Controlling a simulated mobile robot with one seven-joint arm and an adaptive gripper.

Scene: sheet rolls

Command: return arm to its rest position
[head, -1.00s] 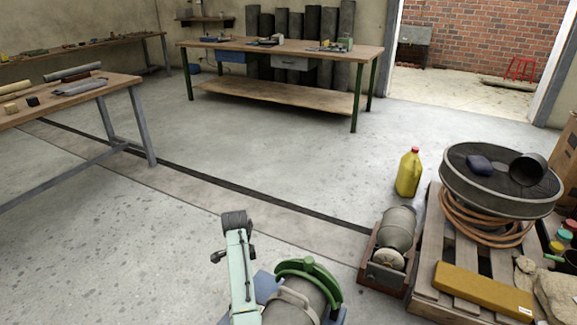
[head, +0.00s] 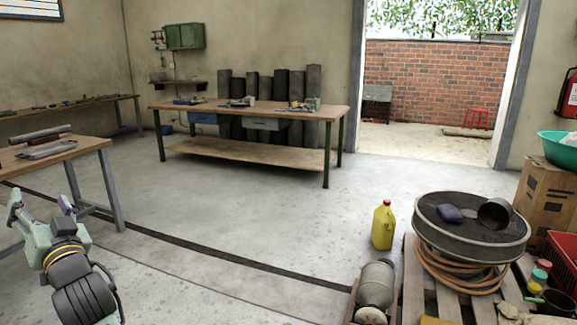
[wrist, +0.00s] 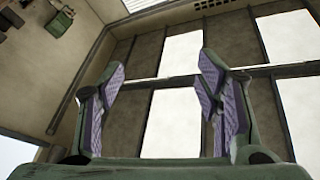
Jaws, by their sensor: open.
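My gripper (head: 41,204) is at the lower left of the head view, raised, with its pale green fingers spread and nothing between them. In the wrist view my gripper (wrist: 160,85) shows two purple-padded fingers wide apart, pointing up towards the roof and its bright panels. In the head view it is seen in front of the floor, just below the left table. Part of my dark, ringed wrist shows below it. The rest of my arm is out of the frame.
A wooden table (head: 88,147) with rolls on it stands at left. A workbench (head: 300,113) stands at the back before several dark upright rolls (head: 283,88). A yellow jug (head: 383,225), a gas cylinder (head: 376,285) and a loaded pallet (head: 412,290) are at right. The middle floor is clear.

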